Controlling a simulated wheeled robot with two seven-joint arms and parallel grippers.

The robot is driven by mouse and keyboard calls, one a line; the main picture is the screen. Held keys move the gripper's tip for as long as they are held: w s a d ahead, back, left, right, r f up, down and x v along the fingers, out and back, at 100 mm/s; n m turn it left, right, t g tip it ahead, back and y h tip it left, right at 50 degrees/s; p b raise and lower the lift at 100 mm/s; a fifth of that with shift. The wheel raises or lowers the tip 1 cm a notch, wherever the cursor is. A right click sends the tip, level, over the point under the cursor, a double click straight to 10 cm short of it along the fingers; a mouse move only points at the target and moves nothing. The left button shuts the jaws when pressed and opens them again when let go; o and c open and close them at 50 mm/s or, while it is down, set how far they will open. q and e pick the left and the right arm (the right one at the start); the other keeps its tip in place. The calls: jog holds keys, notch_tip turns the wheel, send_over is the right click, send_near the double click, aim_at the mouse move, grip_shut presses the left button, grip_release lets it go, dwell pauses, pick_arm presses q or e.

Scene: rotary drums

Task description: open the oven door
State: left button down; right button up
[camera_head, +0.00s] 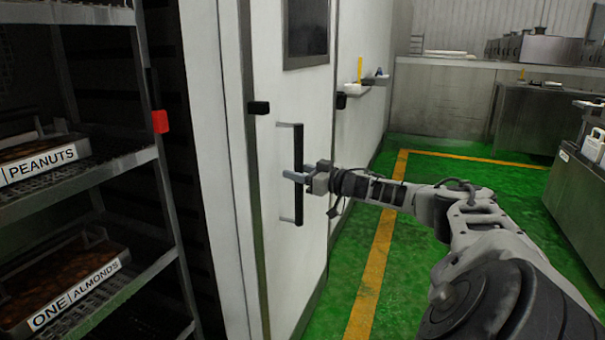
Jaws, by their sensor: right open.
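The oven door (285,93) is a tall white panel with a dark window (306,30) near its top. It looks closed in its frame. A long black vertical handle (298,150) stands off the door on two brackets. My right gripper (291,177) reaches in from the right at the handle's lower half. Its fingers are open and extend to the handle; whether they touch it cannot be told. My left gripper is not in view.
A rack (148,110) with trays labelled peanuts and almonds stands at the left, close to the oven. Green floor (440,176) with yellow lines is clear at the right. Steel counters (538,118) stand farther back and right.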

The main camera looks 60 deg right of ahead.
jog(key=shift+s, duration=0.1)
pick_arm(q)
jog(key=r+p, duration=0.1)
jog(key=p, duration=0.3)
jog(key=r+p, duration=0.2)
jog(key=p, duration=0.2)
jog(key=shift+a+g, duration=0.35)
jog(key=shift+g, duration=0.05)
pick_arm(e)
jog(key=s, duration=1.5)
jog(key=shift+s+d, duration=0.3)
jog(key=shift+s, duration=0.1)
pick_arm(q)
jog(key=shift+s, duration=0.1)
